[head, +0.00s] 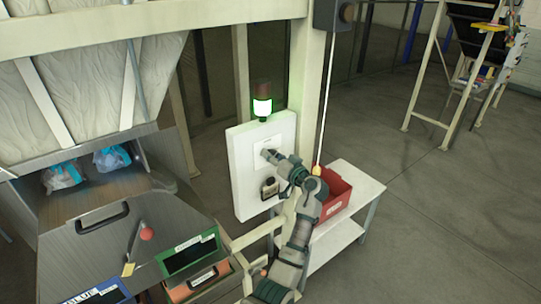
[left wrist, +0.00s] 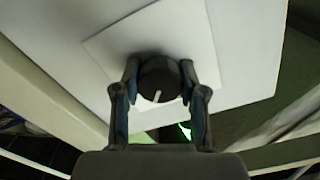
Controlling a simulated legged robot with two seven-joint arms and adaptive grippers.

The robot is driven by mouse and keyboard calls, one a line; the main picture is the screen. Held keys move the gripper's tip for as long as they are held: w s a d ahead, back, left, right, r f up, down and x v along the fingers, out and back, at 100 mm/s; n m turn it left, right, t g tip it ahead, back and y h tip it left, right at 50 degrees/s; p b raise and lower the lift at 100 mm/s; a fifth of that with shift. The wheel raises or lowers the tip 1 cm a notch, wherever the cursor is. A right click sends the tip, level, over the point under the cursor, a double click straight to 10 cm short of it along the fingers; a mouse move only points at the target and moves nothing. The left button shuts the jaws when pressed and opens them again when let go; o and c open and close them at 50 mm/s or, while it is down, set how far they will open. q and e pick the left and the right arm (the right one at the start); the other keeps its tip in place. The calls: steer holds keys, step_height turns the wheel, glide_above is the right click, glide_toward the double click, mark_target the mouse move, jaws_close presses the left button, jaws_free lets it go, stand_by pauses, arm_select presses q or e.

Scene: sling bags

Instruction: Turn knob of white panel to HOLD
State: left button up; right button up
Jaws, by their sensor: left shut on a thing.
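The white panel (head: 245,190) stands upright on a cream post in the middle of the head view. My left gripper (head: 269,155) reaches up to its upper part. In the left wrist view, the black round knob (left wrist: 160,72) sits on a white plate of the panel (left wrist: 235,45). My left gripper's two fingers are closed on the knob, one on each side. The white pointer line (left wrist: 157,97) on the knob points toward the bottom of that picture, slightly left. No HOLD label is readable. In the head view the gripper hides the knob. My right gripper is not seen.
A lamp with a lit white band (head: 262,106) stands above the panel. A small dark device (head: 269,188) is on its lower part. A red bin (head: 336,195) sits on a white table (head: 362,184) at the right. A cord hangs behind my arm. Bagged items (head: 62,176) lie in a chute.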

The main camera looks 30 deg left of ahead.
arm_select(q)
steer(key=m, duration=0.2)
steer(key=m+p, duration=0.1)
steer(key=m, duration=0.1)
steer(key=m+p, duration=0.1)
steer(key=shift+d+m, duration=0.25)
steer(key=shift+m, duration=0.15)
steer(key=m+p, duration=0.2)
steer(key=m, duration=0.1)
steer(key=shift+w+f, duration=0.1)
steer(key=shift+f, duration=0.05)
steer(key=shift+f+m+p, duration=0.1)
steer(key=shift+m+p, duration=0.35)
steer(key=shift+m, duration=0.05)
